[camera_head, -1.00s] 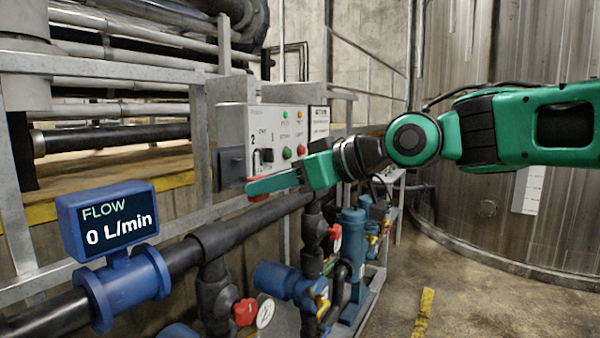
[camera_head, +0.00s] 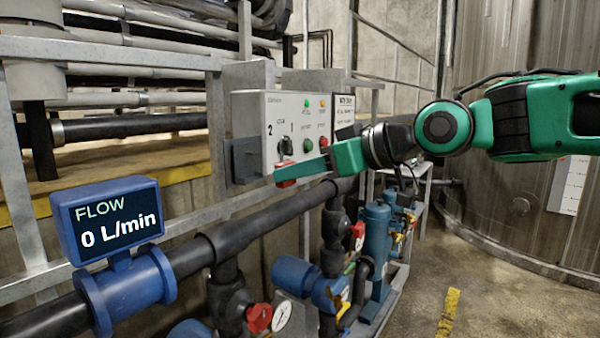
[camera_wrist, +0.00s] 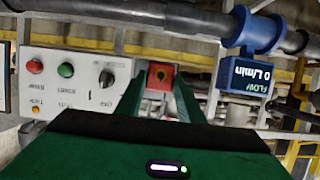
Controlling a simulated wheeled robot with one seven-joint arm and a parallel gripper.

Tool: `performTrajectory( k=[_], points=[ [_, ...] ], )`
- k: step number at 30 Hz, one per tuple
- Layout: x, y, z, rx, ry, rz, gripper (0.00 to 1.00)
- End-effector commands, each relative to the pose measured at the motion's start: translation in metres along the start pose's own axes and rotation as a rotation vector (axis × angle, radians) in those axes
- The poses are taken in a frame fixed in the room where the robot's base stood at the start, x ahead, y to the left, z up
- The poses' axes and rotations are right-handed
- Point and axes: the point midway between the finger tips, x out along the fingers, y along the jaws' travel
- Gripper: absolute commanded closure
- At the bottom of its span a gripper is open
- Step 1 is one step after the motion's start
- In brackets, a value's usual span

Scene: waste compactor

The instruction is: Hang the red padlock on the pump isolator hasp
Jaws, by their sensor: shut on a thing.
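The red padlock (camera_wrist: 161,77) is held between the two green fingers of my gripper (camera_wrist: 158,70) in the wrist view, with a dark round spot on its facing side. In the head view, the padlock (camera_head: 286,183) shows just below the fingertips of my gripper (camera_head: 283,172). It hangs in front of the lower edge of the grey control panel (camera_head: 262,115). The panel has a black rotary switch (camera_head: 285,147) marked 1 and 2, which also shows in the wrist view (camera_wrist: 106,78). I cannot make out the hasp or the padlock's shackle.
A dark grey box (camera_head: 243,160) sticks out at the panel's left side. A thick black pipe (camera_head: 270,220) runs below the gripper, with a blue flow meter (camera_head: 108,220) reading 0 L/min. Pumps and red-handled valves stand below. Railings (camera_head: 205,205) are behind.

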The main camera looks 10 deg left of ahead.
Motion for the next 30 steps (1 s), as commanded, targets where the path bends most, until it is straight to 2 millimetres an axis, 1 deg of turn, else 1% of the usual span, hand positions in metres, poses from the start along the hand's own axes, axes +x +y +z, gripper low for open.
performTrajectory(
  k=[6, 24, 30],
  points=[
    [-0.006, 0.002, 0.001, 0.0, 0.001, 0.005, 0.84],
    [0.04, 0.002, -0.014, 0.0, 0.0, 0.003, 0.84],
    [0.048, 0.001, -0.018, 0.0, 0.001, 0.003, 0.84]
  ],
)
